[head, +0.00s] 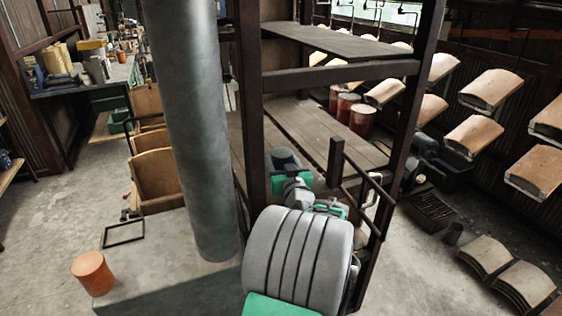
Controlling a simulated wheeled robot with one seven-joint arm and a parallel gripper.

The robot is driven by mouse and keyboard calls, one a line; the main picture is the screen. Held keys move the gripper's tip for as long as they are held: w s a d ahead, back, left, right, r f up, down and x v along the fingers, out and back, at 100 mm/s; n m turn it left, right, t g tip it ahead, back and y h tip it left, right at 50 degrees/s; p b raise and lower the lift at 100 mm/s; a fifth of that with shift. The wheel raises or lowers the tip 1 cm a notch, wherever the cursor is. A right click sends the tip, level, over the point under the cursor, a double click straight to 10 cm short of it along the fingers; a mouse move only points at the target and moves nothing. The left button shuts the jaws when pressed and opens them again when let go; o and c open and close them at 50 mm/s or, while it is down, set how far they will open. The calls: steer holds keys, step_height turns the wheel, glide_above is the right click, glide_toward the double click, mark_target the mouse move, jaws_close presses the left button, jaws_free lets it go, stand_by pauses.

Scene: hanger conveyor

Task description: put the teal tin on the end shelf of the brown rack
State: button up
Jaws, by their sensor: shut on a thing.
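The teal tin (284,157) is a short, dark teal cylinder in the middle of the head view. It appears upright at the far end of my arm, in front of the planked shelf of the brown rack (342,77). My gripper (290,172) is shut on the tin. The wrist and the large grey arm link hide most of the fingers and the tin's lower part. I cannot tell whether the tin touches the shelf. The rack has dark brown posts, a bare upper shelf (335,42) and a lower planked shelf (310,128).
Several red drums (348,106) stand behind the rack. A dark post (250,110) and a side rail (360,180) stand close to my arm. An orange tin (92,272) sits on a grey surface at left. Curved tan panels (492,89) hang at right. The lower shelf planks look clear.

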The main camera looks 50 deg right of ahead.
steer(key=shift+f, duration=0.1)
steer(key=o, duration=1.7)
steer(key=b+v, duration=0.3)
steer(key=v, duration=0.8)
steer(key=shift+s+d, duration=0.1)
steer(key=shift+s, duration=0.05)
steer(key=shift+s+a, duration=0.3)
steer(key=shift+a, duration=0.05)
